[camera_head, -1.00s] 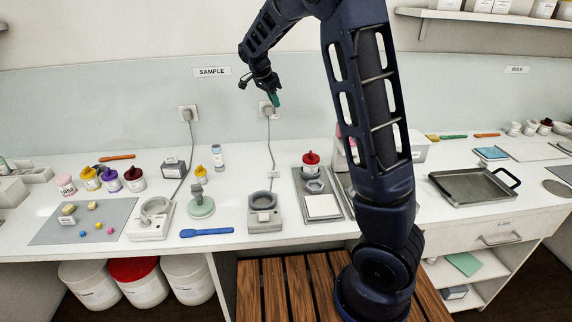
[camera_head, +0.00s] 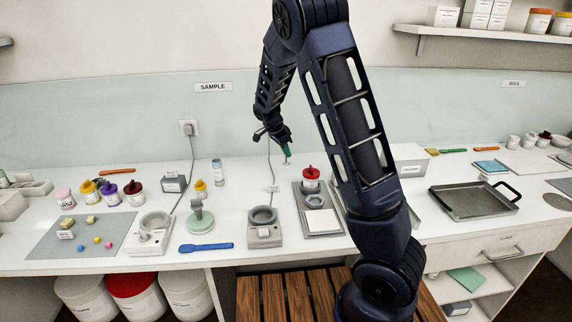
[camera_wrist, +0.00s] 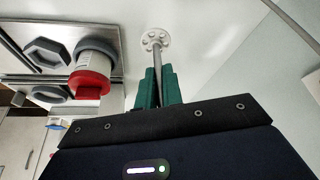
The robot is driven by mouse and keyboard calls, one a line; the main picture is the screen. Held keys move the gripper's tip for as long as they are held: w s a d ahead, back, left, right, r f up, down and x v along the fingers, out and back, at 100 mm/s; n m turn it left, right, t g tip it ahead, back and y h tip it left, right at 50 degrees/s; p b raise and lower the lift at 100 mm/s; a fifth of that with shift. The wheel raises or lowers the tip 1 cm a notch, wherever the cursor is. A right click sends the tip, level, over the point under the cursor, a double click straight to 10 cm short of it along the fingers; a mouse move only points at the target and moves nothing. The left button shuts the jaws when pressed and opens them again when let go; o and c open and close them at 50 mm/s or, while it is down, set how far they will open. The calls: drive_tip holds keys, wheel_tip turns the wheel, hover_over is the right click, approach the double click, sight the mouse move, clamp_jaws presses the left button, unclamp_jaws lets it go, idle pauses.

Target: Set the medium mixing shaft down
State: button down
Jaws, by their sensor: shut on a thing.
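The medium mixing shaft (camera_wrist: 157,62) is a thin grey rod with a round, pale, holed disc at its far end. My gripper (camera_wrist: 158,88), with green fingertips, is shut on the rod in the wrist view. In the head view my gripper (camera_head: 287,150) hangs over the back of the white counter, behind the metal tray. There the shaft shows only as a small pale bit (camera_head: 288,161) below the fingertips. The disc appears over bare white counter. I cannot tell whether it touches the surface.
A red-capped jar (camera_head: 311,178) stands on the metal tray (camera_head: 338,225), near the gripper; the jar shows large in the wrist view (camera_wrist: 92,72). A grey ring device (camera_head: 264,228) and its cable are at the left. Bare counter lies around the disc, with the wall behind.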

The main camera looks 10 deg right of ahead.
sight(286, 164)
drive_tip(key=shift+f, duration=3)
drive_tip(key=shift+f, duration=0.15)
drive_tip(key=c, duration=1.5)
unclamp_jaws()
drive_tip(key=shift+c, duration=0.2)
